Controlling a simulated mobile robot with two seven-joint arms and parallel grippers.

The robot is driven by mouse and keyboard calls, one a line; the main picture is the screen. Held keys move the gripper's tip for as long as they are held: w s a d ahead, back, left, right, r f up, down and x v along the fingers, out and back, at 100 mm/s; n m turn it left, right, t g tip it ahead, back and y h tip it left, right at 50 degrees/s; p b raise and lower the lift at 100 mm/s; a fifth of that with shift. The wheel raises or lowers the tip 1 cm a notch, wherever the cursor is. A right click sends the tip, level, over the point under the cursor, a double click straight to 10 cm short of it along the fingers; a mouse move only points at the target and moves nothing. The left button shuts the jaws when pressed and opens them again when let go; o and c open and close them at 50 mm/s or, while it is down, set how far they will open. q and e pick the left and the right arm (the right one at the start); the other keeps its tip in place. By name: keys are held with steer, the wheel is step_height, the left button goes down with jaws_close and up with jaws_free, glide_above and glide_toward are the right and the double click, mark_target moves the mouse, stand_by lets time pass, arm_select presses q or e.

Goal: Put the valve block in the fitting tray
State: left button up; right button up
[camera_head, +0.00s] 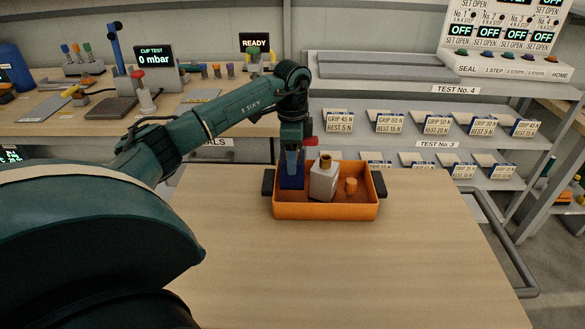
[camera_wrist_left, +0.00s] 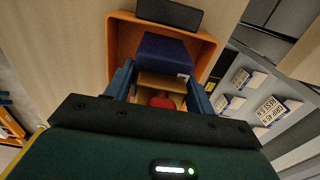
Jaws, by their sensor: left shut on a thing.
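The orange fitting tray (camera_head: 325,211) stands on the wooden table; its wall also shows in the left wrist view (camera_wrist_left: 124,38). My left gripper (camera_head: 292,158) points down over the tray's left part. In the left wrist view my left gripper (camera_wrist_left: 162,88) is shut on the dark blue valve block (camera_wrist_left: 165,48), which has a yellowish part and a red knob between the fingers. In the head view the block (camera_head: 291,181) is within the tray's left end; whether it touches the floor I cannot tell. My right gripper is not in view.
A grey block with a brass top (camera_head: 323,183) stands in the tray, close right of the valve block. The tray has dark handles at both ends. The table (camera_head: 400,260) in front is clear. Shelves with labelled cards stand behind right.

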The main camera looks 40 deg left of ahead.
arm_select(q)
steer(key=shift+f, duration=1.9)
steer(key=shift+f, duration=0.15)
steer(key=o, duration=1.5)
step_height(320, 180, up, 12)
steer(key=shift+r, duration=0.1)
